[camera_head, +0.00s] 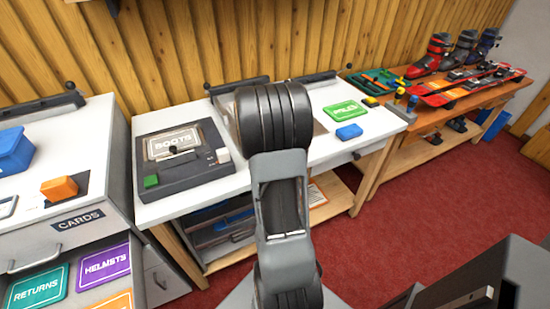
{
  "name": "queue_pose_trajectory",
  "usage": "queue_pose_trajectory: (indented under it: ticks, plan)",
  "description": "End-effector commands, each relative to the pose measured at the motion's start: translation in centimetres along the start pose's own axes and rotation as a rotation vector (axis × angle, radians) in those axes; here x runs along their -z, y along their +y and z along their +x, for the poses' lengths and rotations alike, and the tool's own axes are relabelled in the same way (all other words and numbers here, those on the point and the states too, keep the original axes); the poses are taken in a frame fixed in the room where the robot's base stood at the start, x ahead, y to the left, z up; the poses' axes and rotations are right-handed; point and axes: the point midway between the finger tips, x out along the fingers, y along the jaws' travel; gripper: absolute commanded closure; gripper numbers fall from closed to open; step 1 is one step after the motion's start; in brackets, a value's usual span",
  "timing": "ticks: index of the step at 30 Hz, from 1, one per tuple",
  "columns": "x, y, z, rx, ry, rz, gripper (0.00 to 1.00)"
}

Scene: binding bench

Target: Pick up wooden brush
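I cannot make out a wooden brush for certain in this view. A green tray (358,86) with small tools, too small to tell apart, lies on the wooden bench at the upper right. My arm rises through the middle of the picture and hides part of the white bench behind it. My gripper's fingers do not show.
The white bench (320,97) holds a dark boots device (184,187), a green card (346,110) and a blue block (349,131). Ski boots (432,55) and red skis (448,94) rest on the wooden bench (440,118). An orange block (59,188) sits on the left counter. Red carpet (440,215) is open at right.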

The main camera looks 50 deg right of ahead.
Motion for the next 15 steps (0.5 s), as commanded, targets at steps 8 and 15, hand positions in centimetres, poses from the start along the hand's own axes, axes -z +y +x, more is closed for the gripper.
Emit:
queue_pose_trajectory:
  ticks: [8, 15]
  plan:
    - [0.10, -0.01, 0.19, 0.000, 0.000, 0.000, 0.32]
    - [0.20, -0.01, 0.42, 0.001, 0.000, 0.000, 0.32]
